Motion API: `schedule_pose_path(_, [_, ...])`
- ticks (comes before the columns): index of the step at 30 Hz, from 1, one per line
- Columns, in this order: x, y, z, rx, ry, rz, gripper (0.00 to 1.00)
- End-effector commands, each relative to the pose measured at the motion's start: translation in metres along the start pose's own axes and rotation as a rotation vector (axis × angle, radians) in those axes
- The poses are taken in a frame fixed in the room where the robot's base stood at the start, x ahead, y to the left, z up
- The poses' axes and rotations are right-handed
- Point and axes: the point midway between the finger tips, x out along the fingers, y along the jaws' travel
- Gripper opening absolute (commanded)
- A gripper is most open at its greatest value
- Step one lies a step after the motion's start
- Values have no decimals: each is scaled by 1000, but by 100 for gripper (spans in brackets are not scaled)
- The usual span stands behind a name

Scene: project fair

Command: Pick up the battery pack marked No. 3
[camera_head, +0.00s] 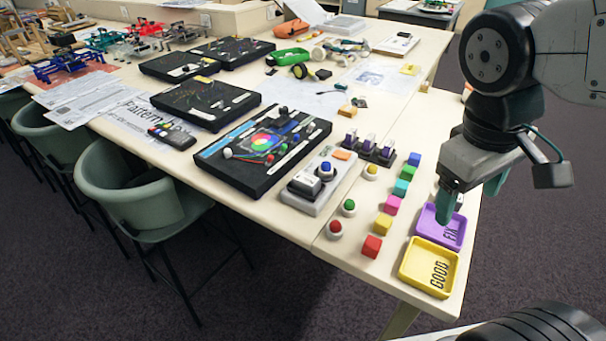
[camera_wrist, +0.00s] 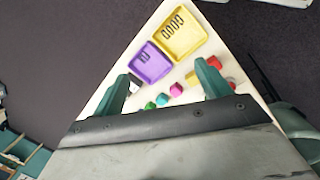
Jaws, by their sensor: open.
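No mark "No. 3" is readable in either view, so I cannot tell which thing is that battery pack. Three small dark upright units with purple parts (camera_head: 368,144) stand in a row on the table; they may be battery packs. A small black-and-white object (camera_head: 460,201) is partly hidden behind my gripper (camera_head: 470,200) in the head view. It also shows beside the left finger in the wrist view (camera_wrist: 135,84). My gripper is open above the right end of the table, near the purple tray, with nothing between its fingers (camera_wrist: 164,82).
A purple tray (camera_head: 451,236) and a yellow tray (camera_head: 407,262) marked "GOOD" lie at the table's near right edge. Several coloured cubes (camera_head: 383,224) and round buttons (camera_head: 335,230) stand left of them. A grey switch box (camera_head: 310,200) and black panels (camera_head: 240,172) lie farther left.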

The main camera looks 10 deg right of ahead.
Motion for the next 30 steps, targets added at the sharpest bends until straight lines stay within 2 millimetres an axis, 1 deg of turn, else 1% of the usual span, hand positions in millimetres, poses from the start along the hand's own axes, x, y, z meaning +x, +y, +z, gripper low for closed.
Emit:
schedule_pose_path(1, [5,-5,-14,-147,-53,60,76])
schedule_pose_path(5, [12,-20,-55,-540,-170,256,76])
schedule_pose_path(6, [14,-28,-69,-660,-201,321,76])
schedule_pose_path(8, [17,-42,-90,-838,-248,422,76])
schedule_pose_path(9, [18,-54,-105,-957,-276,493,76])
schedule_pose_path(11, [21,-76,-126,-1130,-317,602,76])
schedule_pose_path(12, [22,-93,-139,-1239,-340,675,76])
schedule_pose_path(14, [25,-119,-156,-1389,-374,781,76])
schedule_pose_path(15, [27,-137,-165,-1478,-392,849,76])
schedule_pose_path(18, [31,-178,-181,-1659,-427,998,76])
schedule_pose_path(19, [32,-188,-184,-1700,-435,1035,76])
schedule_pose_path(21, [35,-208,-190,-1775,-448,1105,76])
schedule_pose_path(23, [36,-220,-192,-1818,-457,1146,76])
schedule_pose_path(24, [38,-224,-194,-1836,-461,1165,76])
schedule_pose_path(26, [40,-226,-196,-1850,-465,1180,76])
schedule_pose_path(30, [47,-216,-205,-1854,-468,1184,76])
